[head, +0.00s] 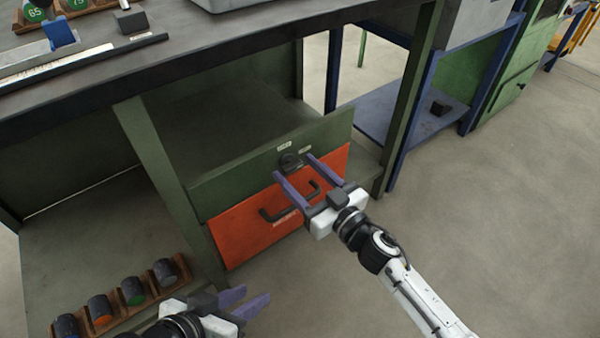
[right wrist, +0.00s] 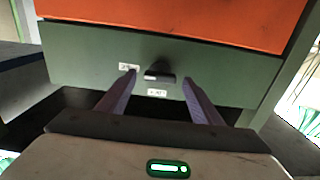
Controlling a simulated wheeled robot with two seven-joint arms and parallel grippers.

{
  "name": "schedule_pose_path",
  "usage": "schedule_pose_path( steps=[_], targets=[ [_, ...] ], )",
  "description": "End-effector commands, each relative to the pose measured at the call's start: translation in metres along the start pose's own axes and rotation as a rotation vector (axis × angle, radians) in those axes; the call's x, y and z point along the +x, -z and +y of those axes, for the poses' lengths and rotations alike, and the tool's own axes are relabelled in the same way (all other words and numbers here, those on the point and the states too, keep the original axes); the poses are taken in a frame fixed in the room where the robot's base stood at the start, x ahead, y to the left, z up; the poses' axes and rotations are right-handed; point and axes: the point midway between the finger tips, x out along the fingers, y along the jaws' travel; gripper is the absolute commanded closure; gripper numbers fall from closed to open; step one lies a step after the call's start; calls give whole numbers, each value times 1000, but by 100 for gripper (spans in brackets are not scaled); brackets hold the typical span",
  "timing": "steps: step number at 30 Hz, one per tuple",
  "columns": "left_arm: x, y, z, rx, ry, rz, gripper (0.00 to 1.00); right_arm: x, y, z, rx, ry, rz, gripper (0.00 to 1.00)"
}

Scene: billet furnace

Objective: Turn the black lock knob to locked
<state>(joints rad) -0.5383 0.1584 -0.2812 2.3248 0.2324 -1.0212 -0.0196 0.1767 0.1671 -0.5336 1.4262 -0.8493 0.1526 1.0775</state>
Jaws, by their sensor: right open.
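The black lock knob (head: 290,160) is on the green panel (head: 240,172) above the orange drawer. Two small white labels sit by it, one above (head: 284,147) and one to the right (head: 305,150); their text is too small to read. In the right wrist view, which is upside down, the knob (right wrist: 160,76) looks wider than tall, with a pale mark at its left. My right gripper (head: 295,166) is open, its purple fingers on either side of the knob with gaps; contact is not visible. My left gripper (head: 256,296) is low in front, open and empty.
The orange drawer (head: 235,232) has a black handle (head: 270,214) just below the right fingers. A wooden rack (head: 125,315) with several dark cylinders stands at lower left, near my left gripper. The bench top (head: 160,60) overhangs above. The floor at right is clear.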

Motion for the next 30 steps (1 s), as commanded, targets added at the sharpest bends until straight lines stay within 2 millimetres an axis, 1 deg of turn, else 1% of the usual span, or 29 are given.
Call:
schedule_pose_path(
  steps=[1,5,6,8,9,14,20,26,30],
  targets=[
    [0,0,0,0,0,0,69,0,0,0,0,0,0,41],
    [0,0,0,0,0,0,69,0,0,0,0,0,0,63],
    [0,0,0,0,0,0,69,0,0,0,0,0,0,69],
    [0,0,0,0,1,0,69,0,0,0,0,0,0,79],
    [0,0,0,0,1,0,69,0,0,0,0,0,1,82],
    [0,0,0,1,1,0,69,0,0,0,-8,0,1,82],
    [-1,0,-1,3,4,-2,69,-1,0,0,-67,1,1,82],
    [-1,-1,-2,6,10,-12,69,-1,1,-1,-200,1,1,82],
    [0,-5,-3,7,14,-26,69,-1,1,-1,-326,1,1,82]
  ],
)
